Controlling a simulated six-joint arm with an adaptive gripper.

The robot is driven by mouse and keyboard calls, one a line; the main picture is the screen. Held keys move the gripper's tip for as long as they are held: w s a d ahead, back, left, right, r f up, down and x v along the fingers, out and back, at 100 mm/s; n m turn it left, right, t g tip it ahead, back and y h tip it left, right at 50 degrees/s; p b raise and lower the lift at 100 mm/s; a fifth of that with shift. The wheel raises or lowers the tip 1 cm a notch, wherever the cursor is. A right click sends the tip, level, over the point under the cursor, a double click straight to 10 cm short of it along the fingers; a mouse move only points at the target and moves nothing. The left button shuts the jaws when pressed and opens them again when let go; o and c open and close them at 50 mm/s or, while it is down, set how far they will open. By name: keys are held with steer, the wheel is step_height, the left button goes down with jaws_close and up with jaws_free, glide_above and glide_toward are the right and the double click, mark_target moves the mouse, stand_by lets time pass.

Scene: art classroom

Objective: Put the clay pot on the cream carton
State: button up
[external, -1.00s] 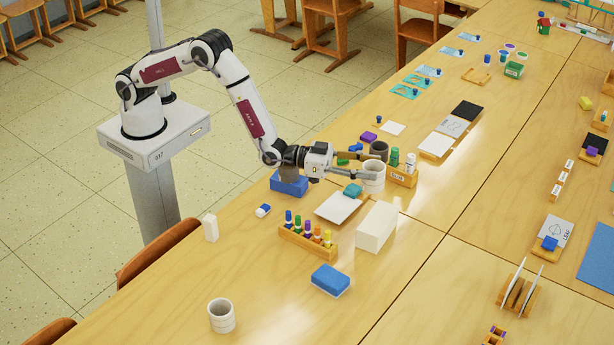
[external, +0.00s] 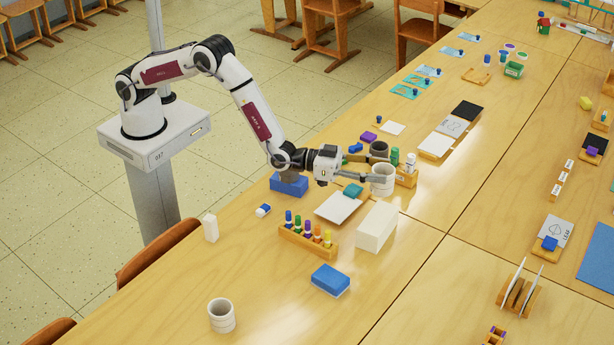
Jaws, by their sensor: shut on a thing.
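A pale ridged clay pot (external: 383,183) is upright between the fingers of my gripper (external: 376,169). My gripper is shut on it, with one finger across its near side; the far finger's contact is partly hidden. I cannot tell clearly how far the pot is above the table. The cream carton (external: 376,227), a plain pale box, lies on the table in front of and below my gripper, apart from the pot. Its top is bare.
A wooden holder with bottles (external: 406,177) and a dark grey pot (external: 379,149) stand close behind the held pot. Another ridged pot (external: 221,316) stands at the front.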

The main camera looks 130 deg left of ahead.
mark_target(376, 188)
steer(key=shift+f, duration=3.1)
steer(key=shift+f, duration=0.1)
steer(key=shift+f, duration=1.75)
steer(key=shift+f, duration=0.15)
steer(key=o, duration=1.3)
steer(key=shift+v, duration=6)
